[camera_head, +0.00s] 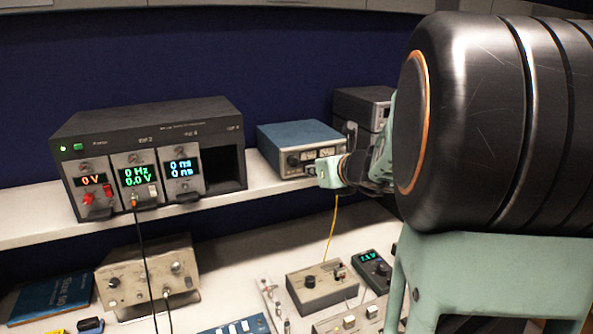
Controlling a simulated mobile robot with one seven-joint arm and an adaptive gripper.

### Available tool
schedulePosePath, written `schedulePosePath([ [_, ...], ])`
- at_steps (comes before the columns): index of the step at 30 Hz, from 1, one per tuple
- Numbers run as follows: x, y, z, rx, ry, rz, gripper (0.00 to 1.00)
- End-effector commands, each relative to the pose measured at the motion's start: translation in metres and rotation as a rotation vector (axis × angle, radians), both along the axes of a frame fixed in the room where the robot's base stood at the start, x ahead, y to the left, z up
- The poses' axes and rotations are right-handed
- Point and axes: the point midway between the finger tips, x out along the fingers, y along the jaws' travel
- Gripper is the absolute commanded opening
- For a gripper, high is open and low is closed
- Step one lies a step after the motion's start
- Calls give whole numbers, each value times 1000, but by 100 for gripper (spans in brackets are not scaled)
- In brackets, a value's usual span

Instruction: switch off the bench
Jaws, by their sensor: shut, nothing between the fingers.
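A dark modular instrument rack (200,112) stands on the shelf at the left. The rightmost bay is empty and dark. My gripper (328,172) is shut and empty, in front of the blue instrument box (298,134) on the shelf. I cannot tell whether they touch. The gripper covers part of that box's front.
A black box (360,105) stands behind my arm. A beige instrument (145,277), a grey control box (322,290) and a lit handheld meter (372,268) sit on the lower bench. A black cable (146,255) hangs from the rack. My arm hides the right side.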

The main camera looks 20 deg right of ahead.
Motion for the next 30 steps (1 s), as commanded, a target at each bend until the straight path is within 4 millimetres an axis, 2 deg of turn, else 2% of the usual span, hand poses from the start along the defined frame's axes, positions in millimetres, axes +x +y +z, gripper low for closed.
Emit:
schedulePosePath([
  [9,0,0,0,0,0,0,0],
  [15,11,0,5,0,0,0,0],
  [22,10,0,5,1,1,0,0],
  [30,10,0,17,-1,0,0,0],
])
